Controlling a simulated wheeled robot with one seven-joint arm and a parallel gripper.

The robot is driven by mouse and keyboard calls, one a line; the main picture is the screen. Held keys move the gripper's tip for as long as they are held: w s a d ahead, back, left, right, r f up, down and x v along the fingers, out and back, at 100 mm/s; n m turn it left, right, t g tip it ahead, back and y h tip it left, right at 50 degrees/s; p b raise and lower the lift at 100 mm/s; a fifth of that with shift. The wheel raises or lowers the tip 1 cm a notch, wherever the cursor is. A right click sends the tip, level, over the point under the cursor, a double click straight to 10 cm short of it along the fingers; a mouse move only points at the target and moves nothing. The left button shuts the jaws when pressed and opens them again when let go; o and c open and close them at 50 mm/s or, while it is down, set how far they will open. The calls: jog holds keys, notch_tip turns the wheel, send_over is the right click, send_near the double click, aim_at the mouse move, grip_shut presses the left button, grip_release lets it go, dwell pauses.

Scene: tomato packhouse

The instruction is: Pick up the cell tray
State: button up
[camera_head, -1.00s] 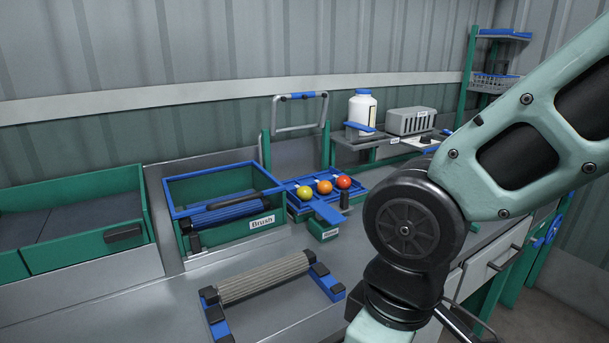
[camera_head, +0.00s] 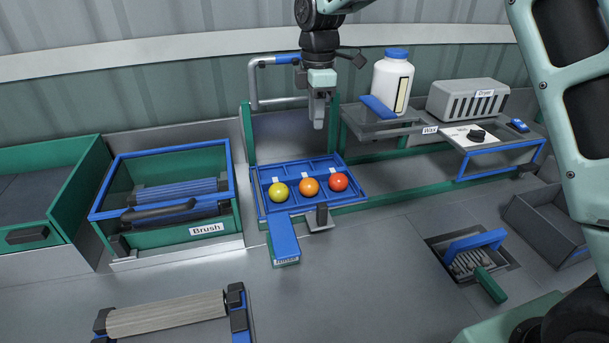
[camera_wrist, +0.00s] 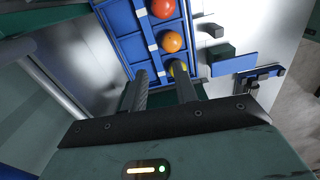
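The cell tray (camera_head: 265,174) is blue and divided into compartments, and it sits on the bench at the middle of the head view. Its front cells hold a yellow tomato (camera_head: 279,192), an orange tomato (camera_head: 309,187) and a red tomato (camera_head: 338,182). The tray (camera_wrist: 122,18) also shows in the wrist view, beyond my fingers. My gripper (camera_head: 318,122) points down above the back of the tray, clear of it. In the wrist view its two fingers (camera_wrist: 161,70) stand apart with nothing held. One finger partly hides the yellow tomato there.
A grey bent rail (camera_head: 254,88) rises behind the tray, close to my gripper. A green bin labelled Brush (camera_head: 170,237) stands to the left. A shelf with a white bottle (camera_head: 392,82) and a grey dryer (camera_head: 467,100) is at right.

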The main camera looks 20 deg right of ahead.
jog(key=w+d, duration=0.1)
jog(key=w, duration=0.1)
jog(key=p, duration=0.3)
send_over(315, 173)
jog(key=shift+n, duration=0.3)
jog(key=f, duration=1.1)
jog(key=shift+s+d+f, duration=0.15)
jog(key=shift+d+f, duration=0.2)
jog(key=shift+f, duration=0.05)
jog(key=f, duration=0.1)
jog(key=f+p, duration=0.1)
jog(key=f, duration=0.2)
jog(key=shift+a+f+p, duration=0.25)
jog(key=shift+a+p, duration=0.1)
jog(key=shift+f, duration=0.45)
jog(key=shift+f, duration=0.1)
grip_shut()
